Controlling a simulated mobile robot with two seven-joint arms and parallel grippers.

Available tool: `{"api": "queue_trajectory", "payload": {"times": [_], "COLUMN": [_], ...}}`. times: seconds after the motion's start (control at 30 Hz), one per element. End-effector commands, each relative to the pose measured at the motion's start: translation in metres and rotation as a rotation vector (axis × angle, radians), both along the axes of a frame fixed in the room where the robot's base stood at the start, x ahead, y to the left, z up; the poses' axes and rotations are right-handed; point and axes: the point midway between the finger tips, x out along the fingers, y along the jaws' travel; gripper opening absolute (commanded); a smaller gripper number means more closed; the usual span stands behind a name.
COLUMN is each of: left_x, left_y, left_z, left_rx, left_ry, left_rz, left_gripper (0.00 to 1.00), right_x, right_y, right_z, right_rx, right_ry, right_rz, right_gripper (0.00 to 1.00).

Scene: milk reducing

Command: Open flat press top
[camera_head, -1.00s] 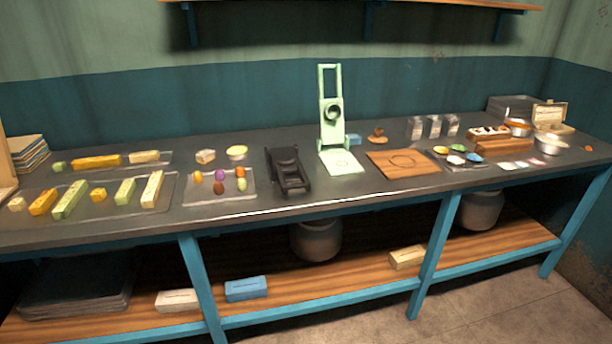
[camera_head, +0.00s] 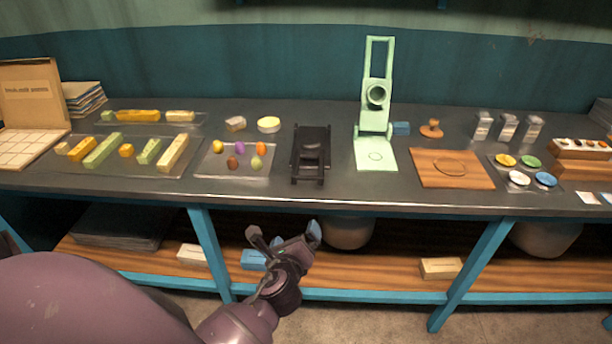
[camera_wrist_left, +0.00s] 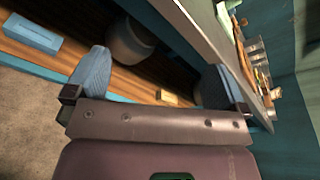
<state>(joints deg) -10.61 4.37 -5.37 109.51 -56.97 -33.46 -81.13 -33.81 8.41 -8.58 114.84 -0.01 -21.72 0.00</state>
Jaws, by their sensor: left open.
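A black press-like device (camera_head: 311,155) lies low on the table near the middle, with its upper part folded down. A pale green press (camera_head: 375,100) stands to its right, with its framed top upright and its flat base plate (camera_head: 376,160) on the table. I cannot tell which one is the flat press. My left gripper (camera_head: 284,236) is open and empty, in front of the table and below its front edge, apart from both devices. Its two blue-grey fingers are spread wide in the left wrist view (camera_wrist_left: 155,78). My right gripper is not in view.
A wooden board (camera_head: 452,182) lies right of the green press. A tray (camera_head: 214,174) with coloured egg-like pieces lies left of the black device. Coloured blocks lie farther left. The table's front edge (camera_head: 300,205) is above my gripper. A lower shelf holds boxes and pots.

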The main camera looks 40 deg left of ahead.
Motion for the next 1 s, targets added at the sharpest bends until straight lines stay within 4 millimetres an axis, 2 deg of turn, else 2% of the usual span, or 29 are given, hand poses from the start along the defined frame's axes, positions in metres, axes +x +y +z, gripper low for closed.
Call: {"api": "queue_trajectory", "payload": {"times": [0.03,0.1,0.3,0.57,0.8,1.0], "left_x": [0.011,0.021,0.037,0.052,0.085,0.112], "left_y": [0.001,0.003,0.005,0.012,0.032,0.049], "left_z": [0.016,0.031,0.059,0.065,0.064,0.064], "left_rx": [0.126,0.291,0.588,0.661,0.658,0.654], "left_ry": [0.015,0.047,0.114,0.133,0.132,0.133], "left_rz": [-0.002,0.0,0.023,0.032,0.03,0.03], "left_gripper": [1.0,1.0,1.0,1.0,1.0,1.0], "right_x": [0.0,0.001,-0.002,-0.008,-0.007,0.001], "right_y": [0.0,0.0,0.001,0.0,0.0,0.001], "right_z": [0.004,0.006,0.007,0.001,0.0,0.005], "right_rx": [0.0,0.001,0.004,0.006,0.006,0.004], "right_ry": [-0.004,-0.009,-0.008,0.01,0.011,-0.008], "right_rz": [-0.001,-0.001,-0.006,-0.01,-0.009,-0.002], "right_gripper": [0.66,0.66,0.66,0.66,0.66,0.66]}}
